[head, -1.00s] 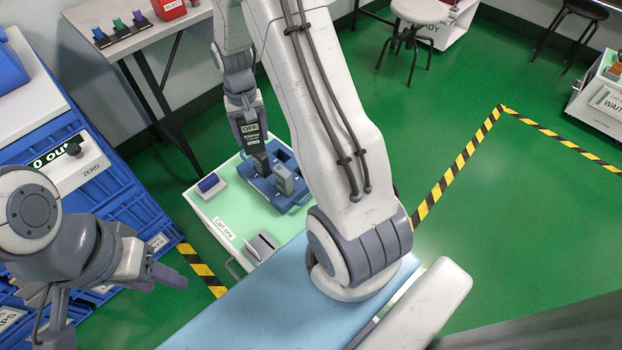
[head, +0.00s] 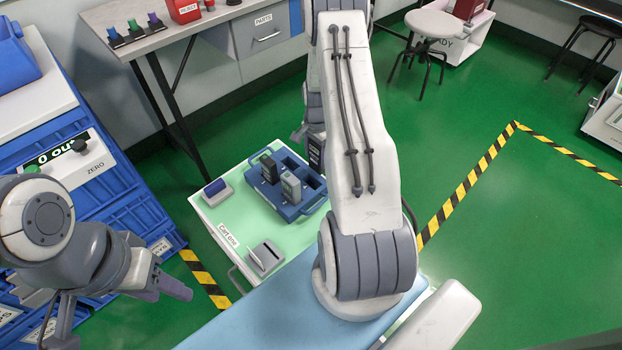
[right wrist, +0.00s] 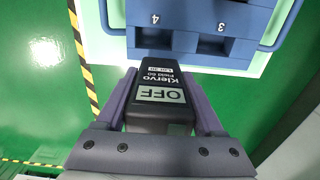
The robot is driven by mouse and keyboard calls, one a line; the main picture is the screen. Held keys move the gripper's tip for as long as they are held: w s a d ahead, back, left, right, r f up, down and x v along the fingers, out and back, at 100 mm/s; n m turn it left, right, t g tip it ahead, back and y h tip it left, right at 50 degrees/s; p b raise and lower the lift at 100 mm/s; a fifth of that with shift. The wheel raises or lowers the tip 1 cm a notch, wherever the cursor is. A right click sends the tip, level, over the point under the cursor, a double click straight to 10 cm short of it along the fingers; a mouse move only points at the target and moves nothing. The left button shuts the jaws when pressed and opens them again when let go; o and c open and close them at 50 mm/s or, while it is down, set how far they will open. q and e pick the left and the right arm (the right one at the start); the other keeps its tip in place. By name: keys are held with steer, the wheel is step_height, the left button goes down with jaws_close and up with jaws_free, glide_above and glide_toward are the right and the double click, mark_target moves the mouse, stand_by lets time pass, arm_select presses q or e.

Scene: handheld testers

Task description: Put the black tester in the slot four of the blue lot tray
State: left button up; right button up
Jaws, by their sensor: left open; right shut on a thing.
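My right gripper (right wrist: 162,95) is shut on the black tester (right wrist: 162,85), which has an OFF label and white lettering. In the right wrist view the tester's far end is just short of the blue lot tray (right wrist: 188,58), by the slot marked 4; slot 3 is beside it, and both look empty. In the head view the tester (head: 315,153) is mostly hidden behind my right arm, at the right of the tray (head: 291,212). A dark tester (head: 267,166) and a grey tester (head: 291,187) stand in the tray. My left gripper (head: 172,286) is open and empty, away from the tray.
The tray sits on a pale green cart top (head: 225,213). A small blue-topped device (head: 216,190) and a grey holder (head: 265,257) are also on it. Blue crates (head: 125,200) stand at the left. A grey bench (head: 150,45) stands behind.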

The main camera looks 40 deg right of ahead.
mark_target(311, 167)
steer(key=a+f, duration=0.1)
steer(key=s+a+f, duration=0.1)
steer(key=a, duration=0.1)
steer(key=shift+s, duration=0.2)
steer(key=shift+a+f+b, duration=0.1)
steer(key=shift+f+b, duration=0.95)
steer(key=shift+f, duration=1)
steer(key=shift+f, duration=0.2)
steer(key=o, duration=1.5)
steer(key=shift+r, duration=0.1)
